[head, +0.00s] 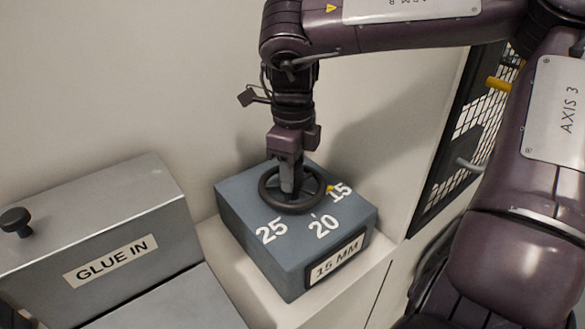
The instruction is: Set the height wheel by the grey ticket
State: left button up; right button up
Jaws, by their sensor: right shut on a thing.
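The black height wheel (291,209) lies flat on top of a blue-grey box (243,197) marked 25, 20 and 15. A small yellow pointer (330,188) at the wheel's right edge is beside the 15. A plate (337,258) on the box's front reads "15 MM". My right gripper (288,188) points straight down into the wheel and is shut on it. The fingers cover part of the wheel's middle, so the exact grip is hard to see. No grey ticket can be made out in this view. My left gripper is out of view.
A grey metal housing (150,215) labelled "GLUE IN", with a black knob (15,219), stands at the left. A black mesh panel (462,140) with a yellow handle (498,85) is at the right. A pale wall rises close behind the box.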

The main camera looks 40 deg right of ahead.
jog(key=m+p, duration=0.1)
jog(key=m, duration=0.3)
jog(key=shift+r, duration=0.1)
jog(key=m, duration=0.6)
jog(key=shift+m, duration=0.4)
jog(key=m+b, duration=0.1)
jog(key=m, duration=0.5)
jog(key=m+b, duration=0.2)
jog(key=m, duration=0.4)
jog(key=shift+m, duration=0.3)
jog(key=o, duration=1)
